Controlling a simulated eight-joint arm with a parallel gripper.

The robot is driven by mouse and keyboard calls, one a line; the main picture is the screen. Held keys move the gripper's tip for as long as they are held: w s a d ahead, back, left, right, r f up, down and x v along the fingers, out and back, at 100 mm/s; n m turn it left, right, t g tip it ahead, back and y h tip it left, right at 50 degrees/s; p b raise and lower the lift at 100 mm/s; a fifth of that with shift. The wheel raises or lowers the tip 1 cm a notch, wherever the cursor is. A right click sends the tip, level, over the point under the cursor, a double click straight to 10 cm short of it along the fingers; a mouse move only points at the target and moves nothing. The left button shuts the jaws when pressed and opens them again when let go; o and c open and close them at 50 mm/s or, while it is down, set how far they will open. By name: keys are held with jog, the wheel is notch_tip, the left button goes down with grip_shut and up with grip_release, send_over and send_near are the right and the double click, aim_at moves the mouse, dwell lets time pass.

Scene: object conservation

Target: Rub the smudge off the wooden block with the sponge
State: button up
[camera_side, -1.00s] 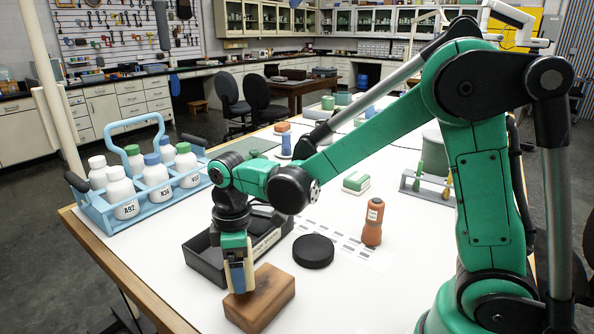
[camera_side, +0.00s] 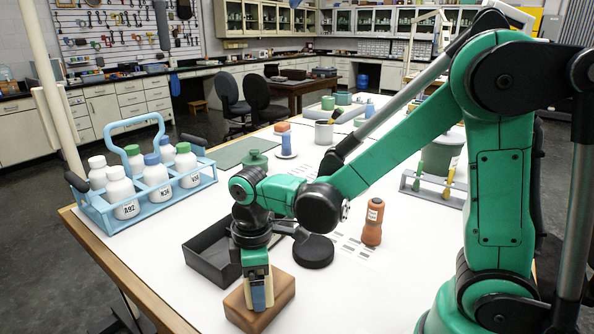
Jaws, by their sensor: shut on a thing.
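The brown wooden block (camera_side: 282,289) lies on the white tabletop in the lower middle of the side view. My gripper (camera_side: 260,297) points down over the block's top, a little left of its middle. It is shut on the sponge (camera_side: 264,294), a small pale piece mostly hidden by the fingers. The sponge's lower end appears to touch the block's top. The visible part of the top looks even brown, with no clear dark smudge; the part under my gripper is hidden.
A black open tray (camera_side: 207,262) sits just behind the block, with a round black disc (camera_side: 314,251) to its right. An orange-brown bottle (camera_side: 372,222) stands farther right. A blue carrier (camera_side: 141,204) with several white bottles is at left. Clear table lies right of the block.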

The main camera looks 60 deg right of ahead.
aim_at(278, 294)
jog(key=shift+w+r, duration=0.15)
jog(key=shift+w, duration=1.8)
jog(key=shift+d, duration=0.8)
jog(key=shift+s+d+f, duration=0.2)
jog(key=shift+s+r, duration=0.15)
jog(key=shift+s, duration=2.8)
jog(key=shift+w+r, duration=0.1)
jog(key=shift+w, duration=2.7)
jog(key=shift+w+r, duration=0.3)
jog(key=shift+r, duration=3.6)
